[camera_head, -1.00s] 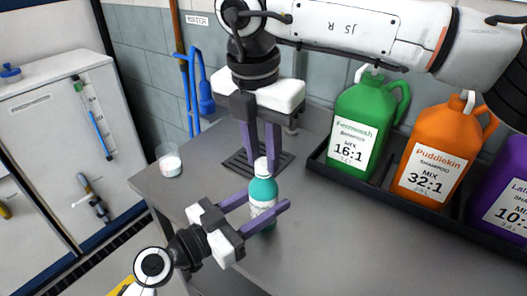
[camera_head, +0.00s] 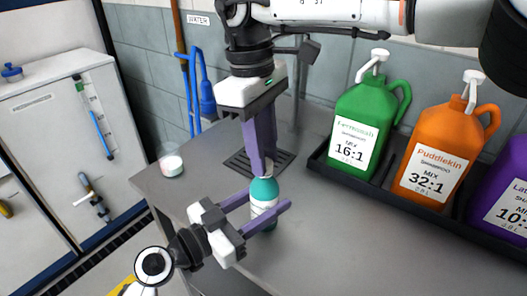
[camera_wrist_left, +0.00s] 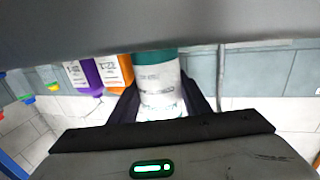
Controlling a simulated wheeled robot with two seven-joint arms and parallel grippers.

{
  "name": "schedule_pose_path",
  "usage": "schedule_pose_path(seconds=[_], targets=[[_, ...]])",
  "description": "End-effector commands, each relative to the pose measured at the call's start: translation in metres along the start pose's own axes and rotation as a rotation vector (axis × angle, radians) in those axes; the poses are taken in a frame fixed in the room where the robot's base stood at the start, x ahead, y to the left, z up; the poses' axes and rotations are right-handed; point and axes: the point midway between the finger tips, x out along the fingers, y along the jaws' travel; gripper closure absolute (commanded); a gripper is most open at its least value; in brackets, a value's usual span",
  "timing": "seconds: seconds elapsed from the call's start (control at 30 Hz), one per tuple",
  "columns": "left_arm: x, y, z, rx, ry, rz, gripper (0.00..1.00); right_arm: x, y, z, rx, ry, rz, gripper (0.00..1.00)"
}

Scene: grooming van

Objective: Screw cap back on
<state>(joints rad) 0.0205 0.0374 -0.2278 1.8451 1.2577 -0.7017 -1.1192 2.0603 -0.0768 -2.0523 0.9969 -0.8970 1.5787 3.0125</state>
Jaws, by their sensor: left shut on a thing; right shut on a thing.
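A teal bottle (camera_head: 264,189) with a white label stands upright on the grey counter (camera_head: 335,235). My left gripper (camera_head: 266,201) is shut on the bottle's body from the lower left, one finger on each side. In the left wrist view the bottle (camera_wrist_left: 160,83) shows between the two dark fingers. My right gripper (camera_head: 262,168) points straight down over the bottle and is shut on the white cap (camera_head: 269,167) at its top. The fingers hide most of the cap, so I cannot tell how it sits on the neck.
A black tray (camera_head: 318,165) at the right holds green (camera_head: 369,112), orange (camera_head: 433,150) and purple (camera_head: 497,205) jugs. A drain grate (camera_head: 240,163) lies behind the bottle. A clear cup (camera_head: 171,163) stands at the counter's left edge. The counter's front right is bare.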

Motion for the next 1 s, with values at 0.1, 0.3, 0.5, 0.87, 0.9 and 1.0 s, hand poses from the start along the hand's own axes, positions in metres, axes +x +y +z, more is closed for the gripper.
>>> schedule_pose_path(seconds=[0.1, 0.3, 0.5, 0.87, 0.9, 1.0], targets=[[0.000, -0.001, 0.001, -0.001, -0.001, -0.002, 1.00, 0.000, -0.002, 0.000, -0.002, 0.000, -0.004, 0.97], [0.000, -0.001, 0.001, -0.001, -0.001, -0.002, 1.00, 0.000, -0.001, 0.000, -0.004, 0.001, -0.004, 0.62], [0.000, 0.000, 0.001, -0.001, -0.001, -0.001, 1.00, 0.000, -0.001, 0.000, -0.004, 0.001, -0.002, 0.58], [0.000, 0.000, 0.001, -0.001, -0.001, -0.001, 1.00, -0.031, 0.000, 0.003, -0.001, 0.004, 0.001, 0.58], [0.000, 0.000, 0.001, -0.001, -0.001, 0.000, 1.00, -0.035, 0.000, 0.004, -0.002, 0.004, 0.001, 0.58], [0.000, 0.000, 0.001, -0.001, -0.001, 0.000, 1.00, -0.043, 0.000, 0.005, -0.002, 0.002, 0.000, 0.58]])
